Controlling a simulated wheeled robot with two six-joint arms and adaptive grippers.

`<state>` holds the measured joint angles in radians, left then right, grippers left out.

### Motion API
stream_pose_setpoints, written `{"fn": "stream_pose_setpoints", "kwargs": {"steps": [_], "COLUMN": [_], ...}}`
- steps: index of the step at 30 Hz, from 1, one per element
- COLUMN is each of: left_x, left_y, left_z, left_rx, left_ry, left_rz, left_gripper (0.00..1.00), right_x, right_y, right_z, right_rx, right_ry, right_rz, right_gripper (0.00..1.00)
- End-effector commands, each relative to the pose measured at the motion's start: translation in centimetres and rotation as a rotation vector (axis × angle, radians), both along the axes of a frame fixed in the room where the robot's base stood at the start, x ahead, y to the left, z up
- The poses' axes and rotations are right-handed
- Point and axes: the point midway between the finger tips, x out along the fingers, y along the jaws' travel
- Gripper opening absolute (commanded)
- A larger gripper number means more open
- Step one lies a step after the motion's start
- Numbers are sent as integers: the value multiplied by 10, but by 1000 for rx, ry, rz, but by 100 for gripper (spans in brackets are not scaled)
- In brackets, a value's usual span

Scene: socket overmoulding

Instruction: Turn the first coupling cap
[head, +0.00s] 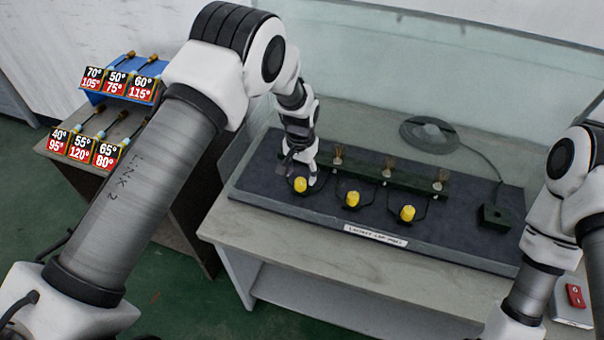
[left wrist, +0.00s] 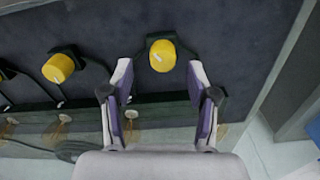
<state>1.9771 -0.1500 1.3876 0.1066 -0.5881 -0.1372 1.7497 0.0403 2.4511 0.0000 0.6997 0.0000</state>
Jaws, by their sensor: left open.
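Three yellow caps stand in a row on the dark mat: the leftmost cap (head: 300,185), the middle cap (head: 352,199) and the right cap (head: 407,213). Each has a pale mark on top and sits in a dark holder. My left gripper (head: 299,172) points down at the leftmost cap. In the left wrist view the open fingers (left wrist: 160,78) straddle the line of this cap (left wrist: 162,56), which shows just beyond the fingertips with gaps on both sides. I cannot tell the height between them. The middle cap (left wrist: 57,68) also shows there. My right gripper is out of view.
Behind the caps runs a dark rail (head: 365,174) with several brass-coloured pieces. A round grey disc (head: 429,134) and a small black box (head: 494,217) lie farther right. A low clear panel edges the bench. Labelled bins (head: 95,150) stand on the left table.

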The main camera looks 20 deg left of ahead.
Motion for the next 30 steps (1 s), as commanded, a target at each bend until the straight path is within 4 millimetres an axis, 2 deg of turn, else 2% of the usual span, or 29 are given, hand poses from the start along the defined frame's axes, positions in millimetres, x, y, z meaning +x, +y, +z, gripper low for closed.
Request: {"fn": "stream_pose_setpoints", "kwargs": {"steps": [3, 6, 14, 18, 19, 30], "left_x": [0, 0, 0, 0, 0, 0], "left_y": [0, 0, 0, 0, 0, 0], "left_z": [-19, -31, -35, -35, -35, -37], "left_rx": [-1, 0, 0, 0, 0, 0], "left_ry": [2, 0, 0, 0, 0, 0], "left_rz": [0, 1, 1, 1, 1, 22], "left_gripper": [59, 59, 59, 9, 0, 0], "right_x": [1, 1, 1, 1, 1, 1], "right_y": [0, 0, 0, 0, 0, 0], "right_z": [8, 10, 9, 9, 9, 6], "right_rx": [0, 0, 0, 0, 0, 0], "right_ry": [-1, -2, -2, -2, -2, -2], "right_rz": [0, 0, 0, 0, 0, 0], "right_gripper": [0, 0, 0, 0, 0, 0]}}
